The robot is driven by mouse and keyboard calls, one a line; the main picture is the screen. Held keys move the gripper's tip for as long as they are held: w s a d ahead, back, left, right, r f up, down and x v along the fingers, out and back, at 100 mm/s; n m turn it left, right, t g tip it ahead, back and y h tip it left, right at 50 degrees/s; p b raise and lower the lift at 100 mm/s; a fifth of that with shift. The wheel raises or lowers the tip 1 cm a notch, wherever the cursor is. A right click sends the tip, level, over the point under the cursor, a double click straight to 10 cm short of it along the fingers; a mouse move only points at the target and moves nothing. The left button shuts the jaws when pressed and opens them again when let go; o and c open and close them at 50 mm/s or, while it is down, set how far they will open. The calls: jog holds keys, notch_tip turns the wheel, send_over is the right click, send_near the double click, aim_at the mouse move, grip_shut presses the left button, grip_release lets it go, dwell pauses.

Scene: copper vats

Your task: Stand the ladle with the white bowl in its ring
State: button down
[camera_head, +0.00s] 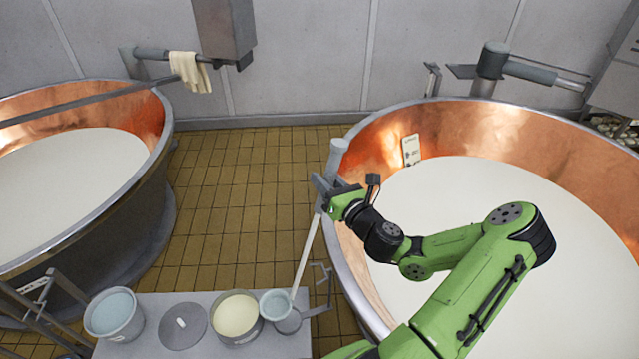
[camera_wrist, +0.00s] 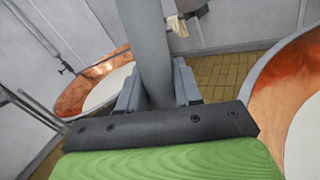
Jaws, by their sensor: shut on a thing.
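The ladle hangs nearly upright, slightly tilted, with a thick grey grip (camera_head: 335,160) and a thin pale shaft (camera_head: 306,250). Its white bowl (camera_head: 274,303) is at the lower end, above the right part of the small table. My gripper (camera_head: 322,190) is shut on the ladle's grip just below its top. In the wrist view the grey grip (camera_wrist: 148,45) stands between the two fingers. A grey round holder (camera_head: 289,322) shows just below and right of the bowl, partly covered by it; I cannot tell whether they touch.
The small table (camera_head: 150,345) also carries a pot of pale blue liquid (camera_head: 113,312), a grey lid (camera_head: 182,326) and a pot of cream liquid (camera_head: 235,315). A bent bracket (camera_head: 320,290) stands at its right edge. Copper vats (camera_head: 385,140) (camera_head: 150,110) flank the tiled floor.

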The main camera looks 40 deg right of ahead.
jog(key=shift+w, duration=0.1)
jog(key=shift+s+d+f, duration=0.1)
jog(key=shift+s+f, duration=0.05)
jog(key=shift+s, duration=0.2)
jog(key=shift+s+d+f, duration=0.1)
jog(key=shift+s+f, duration=0.5)
jog(key=shift+f, duration=0.1)
notch_tip(320, 180, down, 9)
jog(key=d+b, duration=0.2)
jog(key=b, duration=0.5)
jog(key=shift+d+f+b, duration=0.15)
jog(key=shift+d+b, duration=0.05)
jog(key=shift+b, duration=0.15)
jog(key=shift+s+p, duration=0.1)
jog(key=shift+p, duration=0.4)
jog(key=c, duration=0.7)
grip_release()
jog(key=shift+f, duration=0.1)
